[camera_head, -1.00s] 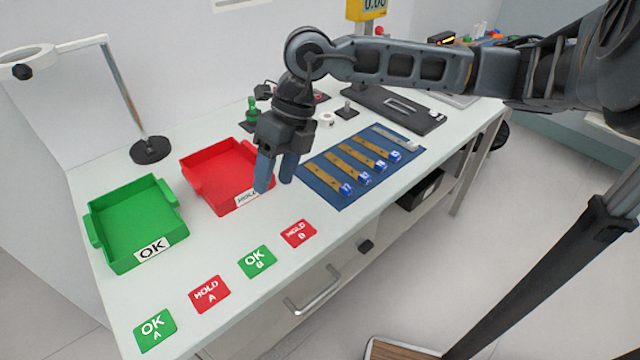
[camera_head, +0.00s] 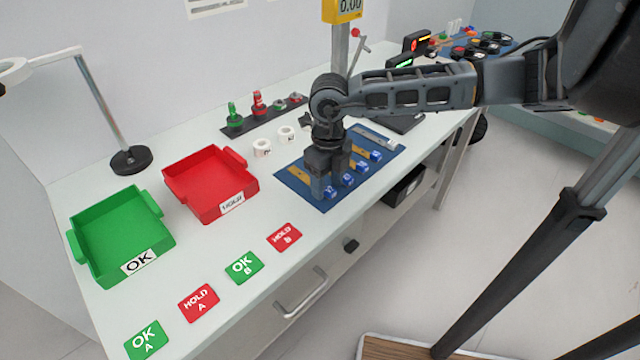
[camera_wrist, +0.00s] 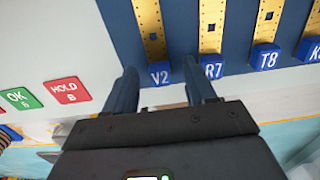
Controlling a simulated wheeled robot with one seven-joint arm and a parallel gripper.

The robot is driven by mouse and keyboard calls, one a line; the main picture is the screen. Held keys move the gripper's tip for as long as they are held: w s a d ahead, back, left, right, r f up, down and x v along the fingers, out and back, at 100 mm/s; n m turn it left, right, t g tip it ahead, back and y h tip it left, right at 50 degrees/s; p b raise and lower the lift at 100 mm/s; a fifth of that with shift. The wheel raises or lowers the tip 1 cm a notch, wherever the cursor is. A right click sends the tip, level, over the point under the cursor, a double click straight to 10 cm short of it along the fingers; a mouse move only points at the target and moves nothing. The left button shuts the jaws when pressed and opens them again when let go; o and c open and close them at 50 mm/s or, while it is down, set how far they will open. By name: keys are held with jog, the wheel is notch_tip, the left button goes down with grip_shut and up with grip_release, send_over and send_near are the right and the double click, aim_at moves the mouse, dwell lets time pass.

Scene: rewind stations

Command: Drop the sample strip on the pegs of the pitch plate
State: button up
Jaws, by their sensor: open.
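Several yellow, perforated sample strips lie side by side on a blue mat (camera_head: 320,203), each with a blue labelled end block. In the wrist view the blocks V2 (camera_wrist: 159,74), R7 (camera_wrist: 211,71) and T8 (camera_wrist: 264,58) are readable. My gripper (camera_head: 326,188) is open and empty over the mat's left part, pointing down. In the wrist view its fingers lie either side of the V2 block, the right one close to R7. I cannot tell their height. A dark plate (camera_head: 408,124) behind my arm is mostly hidden; I cannot tell whether it is the pitch plate.
A green OK tray (camera_head: 120,235) and a red HOLD tray (camera_head: 210,185) stand left. Red and green cards (camera_head: 199,302) line the front edge. White rolls (camera_head: 262,147) and a dark rack (camera_head: 265,118) stand behind the mat. A lamp base (camera_head: 130,160) is back left.

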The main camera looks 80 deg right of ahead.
jog(key=shift+f, duration=0.25)
jog(key=shift+c, duration=0.4)
grip_shut()
